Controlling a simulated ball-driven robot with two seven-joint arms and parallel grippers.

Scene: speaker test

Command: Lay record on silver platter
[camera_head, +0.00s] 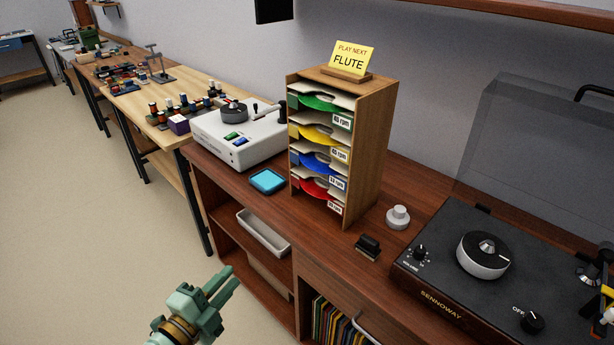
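A wooden rack (366,150) on the cabinet holds records in sleeves in stacked slots: a green record (318,101), a yellow record (314,133), a blue record (314,162) and a red record (312,188). A yellow card reading "PLAY NEXT FLUTE" (351,60) stands on top. The small silver platter (482,262) is on the black turntable (440,285) at right, with nothing lying on it. My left gripper (232,276) is low in the picture, left of the cabinet front, its fingers apart with nothing between them.
A transparent lid (525,140) stands raised behind the turntable. A round grey knob-like object (398,217), a black brush-like block (367,246) and a blue pad (267,181) lie near the rack. A white machine (240,140) stands left. A door handle (372,330) projects below.

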